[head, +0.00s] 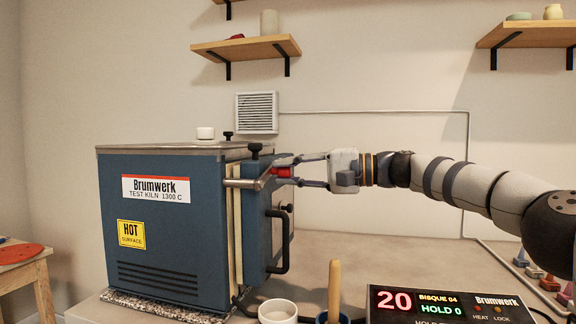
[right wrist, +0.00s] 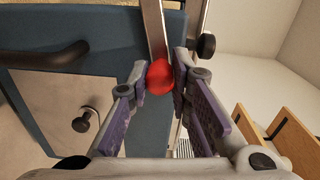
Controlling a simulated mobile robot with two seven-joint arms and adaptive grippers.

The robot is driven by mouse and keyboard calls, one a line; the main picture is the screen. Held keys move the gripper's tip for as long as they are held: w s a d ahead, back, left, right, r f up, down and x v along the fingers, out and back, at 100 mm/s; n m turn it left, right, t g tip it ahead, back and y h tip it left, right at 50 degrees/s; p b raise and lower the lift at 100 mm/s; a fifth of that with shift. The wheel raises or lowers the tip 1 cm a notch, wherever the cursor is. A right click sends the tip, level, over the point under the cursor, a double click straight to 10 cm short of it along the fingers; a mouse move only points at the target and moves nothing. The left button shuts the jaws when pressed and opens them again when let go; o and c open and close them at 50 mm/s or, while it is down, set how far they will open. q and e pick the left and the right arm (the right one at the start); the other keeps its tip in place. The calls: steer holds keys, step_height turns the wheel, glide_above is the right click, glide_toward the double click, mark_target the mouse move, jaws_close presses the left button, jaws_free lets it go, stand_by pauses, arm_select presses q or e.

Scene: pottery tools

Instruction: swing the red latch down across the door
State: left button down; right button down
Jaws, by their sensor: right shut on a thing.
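The blue kiln (head: 165,260) stands on the worktop at the left, with its door (head: 258,225) on its right side. I cannot tell whether the door is fully shut. The latch is a metal bar (head: 243,183) near the top of the door, ending in a red knob (head: 283,171). My right gripper (head: 292,171) reaches in from the right and is shut on the red knob. In the right wrist view the knob (right wrist: 160,78) sits between the fingers, with the bar (right wrist: 153,30) running up from it. My left gripper is not in view.
A black door handle (head: 282,240) sticks out below the latch. A white cup (head: 277,312), a wooden-handled tool (head: 334,285) and a controller display (head: 445,305) stand in front. Shelves (head: 245,48) hang on the wall above.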

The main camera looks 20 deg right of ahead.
steer(key=shift+f+m, duration=0.8)
steer(key=shift+m, duration=0.5)
steer(key=shift+f, duration=0.1)
steer(key=c, duration=1.4)
jaws_free()
steer(key=v, duration=1.2)
steer(key=shift+f, duration=0.1)
